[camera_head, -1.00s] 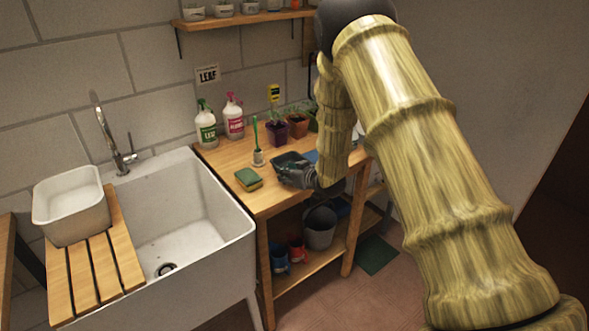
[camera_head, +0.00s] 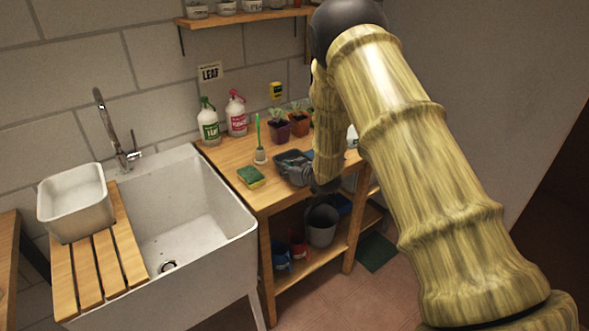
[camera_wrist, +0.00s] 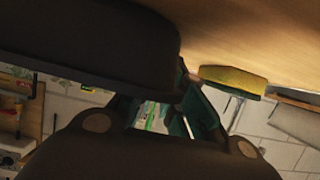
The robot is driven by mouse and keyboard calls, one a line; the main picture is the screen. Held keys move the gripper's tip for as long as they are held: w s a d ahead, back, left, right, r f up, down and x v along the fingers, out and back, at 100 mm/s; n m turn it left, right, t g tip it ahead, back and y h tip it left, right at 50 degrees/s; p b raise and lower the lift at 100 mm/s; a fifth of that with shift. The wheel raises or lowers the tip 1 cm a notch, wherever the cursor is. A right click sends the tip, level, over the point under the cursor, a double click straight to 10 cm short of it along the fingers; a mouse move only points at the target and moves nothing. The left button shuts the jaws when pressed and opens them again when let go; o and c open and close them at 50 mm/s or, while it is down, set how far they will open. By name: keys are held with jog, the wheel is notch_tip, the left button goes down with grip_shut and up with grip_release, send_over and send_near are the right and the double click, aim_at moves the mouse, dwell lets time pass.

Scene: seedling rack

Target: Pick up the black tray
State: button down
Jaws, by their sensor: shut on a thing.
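The black tray (camera_head: 290,156) is a small dark tray at the right part of the wooden bench, in front of the potted seedlings. My gripper (camera_head: 300,173) is at its near side and shut on it. My arm hides the tray's right end. In the wrist view, the tray (camera_wrist: 90,40) is the large dark rounded shape at upper left, with my gripper's fingers (camera_wrist: 165,115) at its rim. I cannot tell whether the tray touches the bench.
A green and yellow sponge (camera_head: 251,176) lies left of the tray. The sink (camera_head: 190,215) is to the left. A grey bucket (camera_head: 321,225) is on the lower shelf.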

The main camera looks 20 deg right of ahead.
dwell(0.3)
jog(key=shift+r+b, duration=0.65)
jog(key=shift+r, duration=1)
jog(key=s+r+b, duration=0.1)
jog(key=s+b, duration=0.2)
jog(key=s, duration=1.2)
jog(key=shift+s+d+r, duration=0.2)
jog(key=shift+s+r, duration=0.05)
jog(key=shift+s, duration=0.15)
jog(key=shift+s, duration=0.1)
dwell(1.7)
